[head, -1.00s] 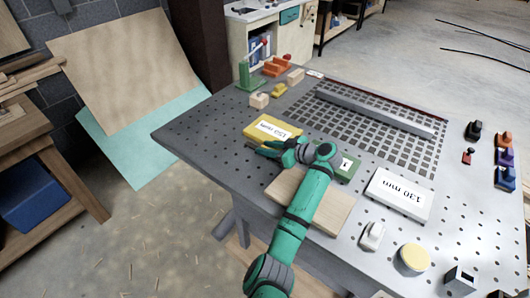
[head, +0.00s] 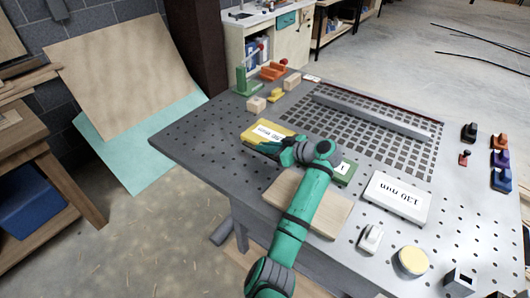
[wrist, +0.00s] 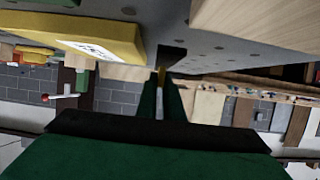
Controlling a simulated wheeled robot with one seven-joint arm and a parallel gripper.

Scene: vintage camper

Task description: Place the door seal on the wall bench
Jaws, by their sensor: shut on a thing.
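My gripper (head: 268,148) is just above the grey perforated worktable, in front of a yellow block (head: 260,130) with a white label. In the wrist view its two green fingers (wrist: 162,82) are close together, shut on a thin dark piece (wrist: 173,54). This may be the door seal, but most of it is hidden and I cannot tell for sure. A wooden bench (head: 40,150) stands against the block wall at the left; I cannot tell whether it is the wall bench. The yellow block (wrist: 100,35) is beside the fingers in the wrist view.
The worktable (head: 190,138) holds a wooden board (head: 325,208), a white labelled block (head: 397,197), a green block (head: 345,172) and a long metal bar (head: 370,115). A blue bin (head: 35,200) is under the wooden bench. Leaning sheets (head: 115,70) stand behind. Floor lies between bench and table.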

